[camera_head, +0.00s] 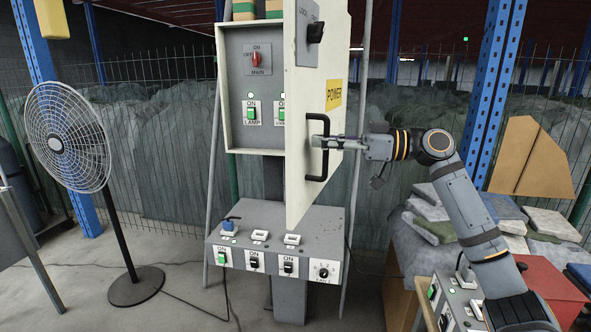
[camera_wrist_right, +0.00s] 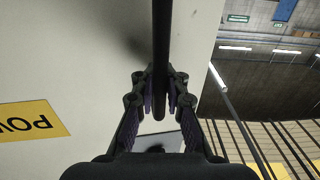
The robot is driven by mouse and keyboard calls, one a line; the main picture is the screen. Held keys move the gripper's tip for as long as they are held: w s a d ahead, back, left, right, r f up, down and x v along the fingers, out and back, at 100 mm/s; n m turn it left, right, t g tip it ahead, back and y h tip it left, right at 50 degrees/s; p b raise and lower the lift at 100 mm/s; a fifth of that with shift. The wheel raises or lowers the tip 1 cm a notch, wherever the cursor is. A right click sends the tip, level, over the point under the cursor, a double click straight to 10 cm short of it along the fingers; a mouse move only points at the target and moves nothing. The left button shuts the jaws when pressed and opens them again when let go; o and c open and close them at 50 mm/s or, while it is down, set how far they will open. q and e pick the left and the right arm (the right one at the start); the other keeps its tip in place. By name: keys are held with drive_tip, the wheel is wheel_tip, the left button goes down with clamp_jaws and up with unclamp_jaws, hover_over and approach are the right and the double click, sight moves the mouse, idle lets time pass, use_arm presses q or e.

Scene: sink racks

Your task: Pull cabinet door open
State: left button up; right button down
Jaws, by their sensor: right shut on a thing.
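The cabinet door (camera_head: 308,95) is a pale panel with a yellow POWER label (camera_head: 333,95). It stands swung open, nearly edge-on, in front of the cabinet's right side. The cabinet (camera_head: 237,85) behind it shows a red MAIN switch (camera_head: 256,60) and green switches. My right gripper (camera_head: 322,142) is shut on the door's black handle (camera_head: 317,163). In the right wrist view the two fingers (camera_wrist_right: 160,95) close on either side of the dark handle bar (camera_wrist_right: 161,40). My left gripper is not in view.
A control box (camera_head: 275,235) with several switches stands below the cabinet. A standing fan (camera_head: 68,138) is at the left. Stacked bags (camera_head: 450,225) and a red box (camera_head: 545,285) lie at the right. Wire fencing runs behind. The floor between fan and control box has cables.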

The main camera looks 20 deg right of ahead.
use_arm(q)
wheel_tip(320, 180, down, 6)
drive_tip(key=b, duration=0.4)
drive_tip(key=shift+b, duration=0.3)
use_arm(e)
drive_tip(key=v, duration=0.7)
drive_tip(key=shift+d+n+g, duration=0.3)
drive_tip(key=shift+d+g, duration=0.05)
drive_tip(key=shift+g, duration=0.05)
drive_tip(key=shift+s, duration=0.15)
drive_tip(key=c, duration=1.4)
unclamp_jaws()
drive_tip(key=v, duration=1.2)
drive_tip(key=shift+f, duration=0.15)
